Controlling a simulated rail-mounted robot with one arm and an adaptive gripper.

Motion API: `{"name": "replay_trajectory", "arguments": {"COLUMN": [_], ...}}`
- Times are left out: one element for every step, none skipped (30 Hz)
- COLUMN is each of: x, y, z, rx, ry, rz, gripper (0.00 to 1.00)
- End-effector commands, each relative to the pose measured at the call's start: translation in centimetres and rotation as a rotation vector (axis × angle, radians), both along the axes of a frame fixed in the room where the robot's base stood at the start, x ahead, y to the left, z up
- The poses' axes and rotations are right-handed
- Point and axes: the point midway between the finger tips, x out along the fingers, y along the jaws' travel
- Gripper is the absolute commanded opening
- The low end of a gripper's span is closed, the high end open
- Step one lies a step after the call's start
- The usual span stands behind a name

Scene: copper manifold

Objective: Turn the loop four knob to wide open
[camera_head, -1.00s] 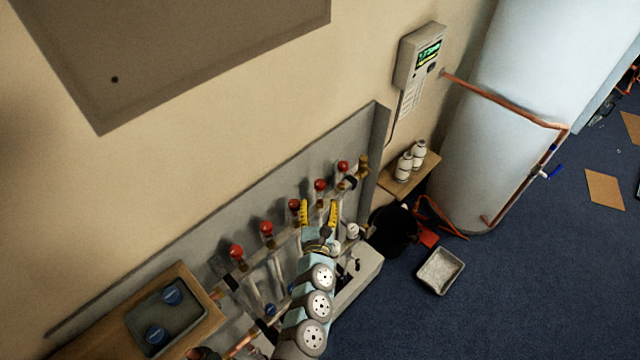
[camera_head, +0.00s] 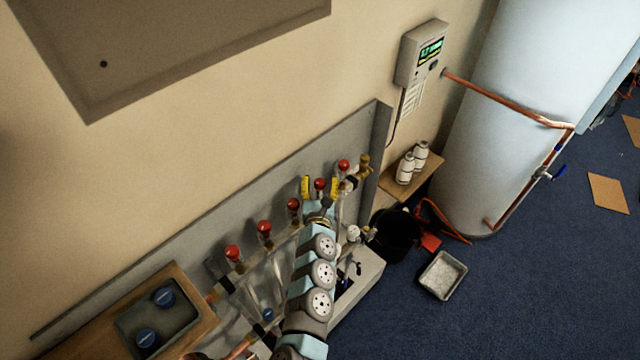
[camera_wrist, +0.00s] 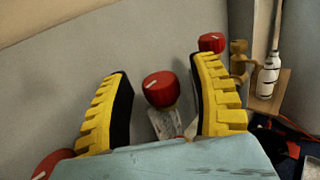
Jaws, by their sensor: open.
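A row of red round knobs stands on the manifold along the wall. One red knob (camera_head: 319,184), second from the right end, lies between the yellow fingers of my gripper (camera_head: 320,187). In the wrist view this knob (camera_wrist: 161,89) has a short pale mark on its face, and a pale tag hangs below it. My gripper (camera_wrist: 163,100) is open, with a gap between the knob and each finger. The rightmost knob (camera_head: 343,165) also shows beyond the right finger in the wrist view (camera_wrist: 211,42). I cannot read any loop number.
Other red knobs (camera_head: 264,227) follow to the left. A brass fitting (camera_head: 363,164) is at the manifold's right end. A wooden shelf (camera_head: 430,174) holds white bottles (camera_head: 405,168). A tray with blue caps (camera_head: 130,322) is at lower left. A black bucket (camera_head: 395,235) stands right.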

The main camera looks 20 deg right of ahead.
Motion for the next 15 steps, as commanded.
{"name": "replay_trajectory", "arguments": {"x": [0.13, 0.16, 0.20, 0.21, 0.22, 0.22, 0.21, 0.21, 0.21, 0.21, 0.21, 0.20, 0.20, 0.20, 0.21], "y": [-0.04, -0.05, -0.06, -0.06, -0.07, -0.07, -0.06, -0.06, -0.06, -0.06, -0.06, -0.06, -0.06, -0.06, -0.06], "z": [-0.01, 0.01, 0.03, 0.04, 0.05, 0.05, 0.06, 0.06, 0.07, 0.06, 0.06, 0.06, 0.06, 0.07, 0.07], "rx": [-0.001, -0.001, -0.001, -0.001, -0.001, -0.001, 0.000, 0.000, 0.000, 0.000, 0.000, 0.000, 0.000, 0.000, 0.000], "ry": [0.000, 0.000, 0.000, 0.000, 0.000, 0.000, 0.000, 0.000, 0.000, 0.000, 0.000, 0.000, 0.000, -0.001, -0.001], "rz": [0.001, 0.001, 0.001, 0.001, 0.001, 0.001, 0.001, 0.001, 0.001, 0.001, 0.001, 0.001, 0.001, 0.001, 0.001], "gripper": [0.61, 0.61, 0.61, 0.61, 0.61, 0.61, 0.61, 0.61, 0.61, 0.61, 0.61, 0.50, 0.41, 0.33, 0.21]}}
